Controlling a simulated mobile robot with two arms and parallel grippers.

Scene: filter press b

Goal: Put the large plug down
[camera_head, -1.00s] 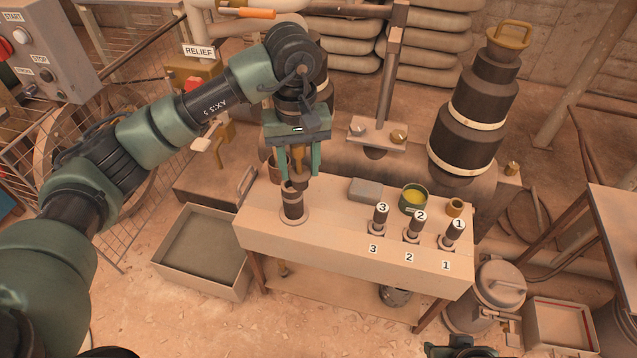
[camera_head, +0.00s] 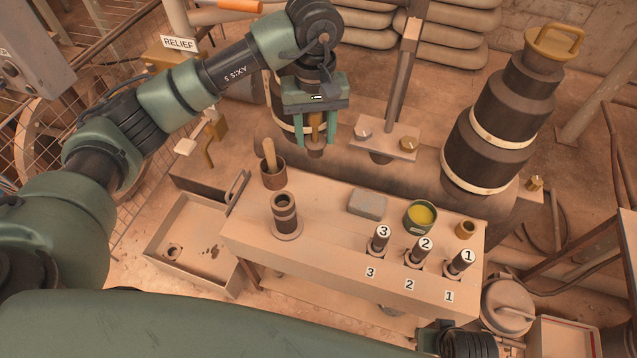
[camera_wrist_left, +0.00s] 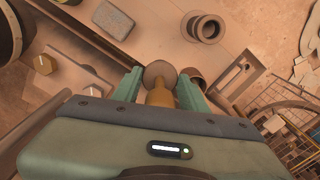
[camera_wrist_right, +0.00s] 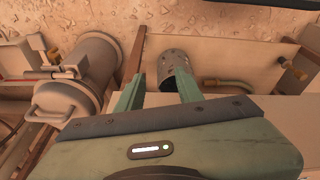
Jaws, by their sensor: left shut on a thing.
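The large plug (camera_head: 316,148) has a brass-coloured grip and a round disc at its lower end. My left gripper (camera_head: 316,135) is shut on its grip and holds it in the air beyond the bench's back edge. In the left wrist view, the plug's disc (camera_wrist_left: 158,73) shows between the fingertips. A dark, hollow, flanged cylinder (camera_head: 285,214) stands upright on the bench (camera_head: 325,248), apart from the plug.
On the bench are a cup with a wooden-handled tool (camera_head: 272,174), a grey block (camera_head: 368,202), a green tin (camera_head: 420,217), a small brass ring (camera_head: 465,229) and three numbered pegs (camera_head: 418,250). A tray (camera_head: 165,262) stands left. A tall banded vessel (camera_head: 490,140) stands behind.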

